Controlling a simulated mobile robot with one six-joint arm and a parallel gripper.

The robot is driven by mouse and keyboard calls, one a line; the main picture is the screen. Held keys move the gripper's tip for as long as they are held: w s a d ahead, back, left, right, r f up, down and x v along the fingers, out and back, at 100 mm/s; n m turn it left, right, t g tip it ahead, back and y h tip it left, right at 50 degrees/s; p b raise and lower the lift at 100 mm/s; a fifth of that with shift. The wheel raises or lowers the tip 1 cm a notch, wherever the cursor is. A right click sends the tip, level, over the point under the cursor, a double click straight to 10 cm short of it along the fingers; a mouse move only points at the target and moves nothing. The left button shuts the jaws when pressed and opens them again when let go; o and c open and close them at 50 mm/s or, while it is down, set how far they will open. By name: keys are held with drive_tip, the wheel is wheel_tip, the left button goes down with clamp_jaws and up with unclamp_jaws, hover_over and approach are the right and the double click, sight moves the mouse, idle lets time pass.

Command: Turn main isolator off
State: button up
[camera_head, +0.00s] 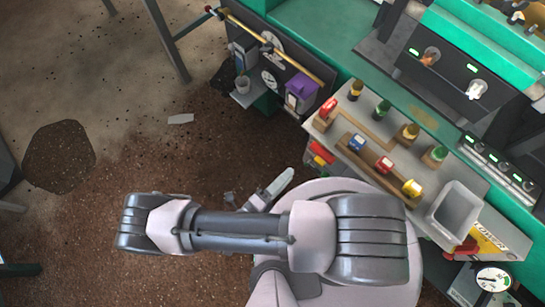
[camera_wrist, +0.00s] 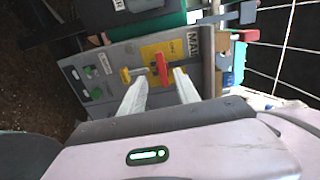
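The main isolator is a red handle (camera_wrist: 161,68) on a yellow plate (camera_wrist: 178,49) beside a label reading "MAI…", on a grey panel (camera_wrist: 110,62) in the wrist view. The handle lies roughly along the view's vertical. My gripper (camera_wrist: 160,76) is open, with one pale finger on each side of the handle's lower end. I cannot tell whether either finger touches it. In the head view my gripper (camera_head: 256,190) is beside the bench, partly hidden by my arm, and the isolator cannot be made out with certainty.
Green buttons (camera_wrist: 97,93) and a yellow piece (camera_wrist: 126,75) sit on the panel left of the handle. In the head view, a bench (camera_head: 345,160) carries coloured plugs and a grey bin (camera_head: 456,210). Open floor (camera_head: 140,215) lies to the left.

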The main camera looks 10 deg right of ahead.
drive_tip(key=v, duration=0.5)
drive_tip(key=shift+s+a, duration=0.25)
drive_tip(key=shift+a, duration=0.05)
